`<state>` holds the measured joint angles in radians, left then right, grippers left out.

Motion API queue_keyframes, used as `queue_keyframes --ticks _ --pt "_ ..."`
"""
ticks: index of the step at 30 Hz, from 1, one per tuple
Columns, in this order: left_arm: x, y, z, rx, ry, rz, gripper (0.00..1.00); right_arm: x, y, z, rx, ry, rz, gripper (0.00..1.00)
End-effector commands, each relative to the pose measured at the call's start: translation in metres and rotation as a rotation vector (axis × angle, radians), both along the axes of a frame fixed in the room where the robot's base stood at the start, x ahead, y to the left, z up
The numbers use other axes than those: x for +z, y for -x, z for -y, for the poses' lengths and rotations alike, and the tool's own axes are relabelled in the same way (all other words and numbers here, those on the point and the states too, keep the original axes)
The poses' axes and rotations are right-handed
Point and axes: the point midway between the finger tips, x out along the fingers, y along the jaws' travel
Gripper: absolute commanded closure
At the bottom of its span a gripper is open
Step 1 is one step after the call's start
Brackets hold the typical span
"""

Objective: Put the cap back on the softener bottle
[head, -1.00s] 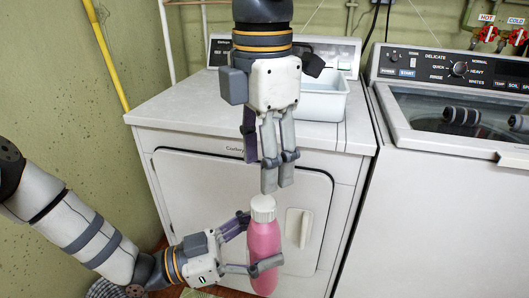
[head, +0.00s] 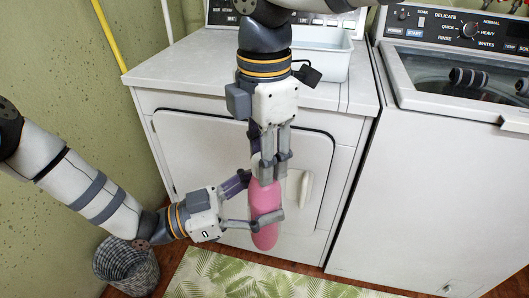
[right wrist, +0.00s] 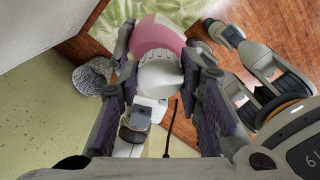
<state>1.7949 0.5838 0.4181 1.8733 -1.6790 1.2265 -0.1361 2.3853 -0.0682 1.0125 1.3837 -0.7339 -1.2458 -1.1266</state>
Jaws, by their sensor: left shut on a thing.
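The pink softener bottle (head: 264,205) is held off the floor in front of the dryer, close to upright. My left gripper (head: 262,222) is shut on its body from the left. The white ribbed cap (right wrist: 160,75) is on top of the bottle in the right wrist view; whether it is fully tightened cannot be told. My right gripper (head: 275,172) points down over the bottle top. Its fingers (right wrist: 162,88) stand apart on both sides of the cap, very close to it. In the head view these fingers mostly hide the cap.
The white dryer (head: 185,65) stands behind, with a pale tub (head: 322,65) on top. A washer (head: 430,160) stands at the right. A woven basket (head: 127,268) and a leaf-pattern mat (head: 240,278) are on the wood floor below. The dryer top's left part is clear.

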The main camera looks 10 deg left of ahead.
Motion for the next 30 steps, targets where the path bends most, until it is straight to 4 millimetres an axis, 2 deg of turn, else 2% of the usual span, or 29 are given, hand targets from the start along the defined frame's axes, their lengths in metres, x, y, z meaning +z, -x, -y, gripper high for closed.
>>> queue_keyframes --ticks 1,3,8,11,15,19,21,26,27,29,30 --pt "0.0012 0.0000 0.0002 -0.001 0.002 0.003 1.00 0.0005 0.0000 -0.0001 0.000 -0.001 0.001 0.89" --pt "0.0011 0.0000 0.0003 -0.001 0.002 0.003 1.00 0.0005 0.0000 -0.0001 0.000 0.000 0.001 1.00" --pt "0.0013 0.0001 0.0004 -0.001 0.002 0.003 1.00 0.0008 0.0002 -0.0002 -0.063 0.002 0.003 1.00" --pt "0.0013 0.0001 0.0004 -0.001 0.002 0.003 1.00 0.0010 -0.0001 0.0003 -0.347 0.004 0.009 1.00" --pt "0.0014 0.0001 0.0004 -0.002 0.002 0.003 1.00 0.0007 -0.0004 0.0002 -0.943 -0.002 0.014 1.00" --pt "0.0013 0.0001 0.0005 -0.002 0.002 0.003 1.00 0.0002 -0.0007 0.0003 -1.399 -0.008 0.014 1.00" --pt "0.0013 0.0003 0.0004 -0.002 0.002 0.003 1.00 0.0001 -0.0006 0.0003 -1.560 -0.009 0.011 1.00" --pt "0.0012 0.0003 0.0005 -0.002 0.002 0.003 1.00 -0.0001 -0.0003 -0.0001 -1.561 -0.009 0.005 1.00" --pt "0.0012 0.0004 0.0005 -0.002 0.002 0.003 1.00 -0.0002 -0.0002 -0.0001 -1.560 -0.009 0.005 0.59" --pt "0.0012 0.0003 0.0005 -0.002 0.002 0.003 1.00 -0.0002 -0.0002 -0.0001 -1.558 -0.009 0.005 0.48" --pt "0.0012 0.0003 0.0005 -0.002 0.002 0.003 1.00 -0.0002 0.0000 -0.0001 -1.558 -0.009 0.005 0.48"
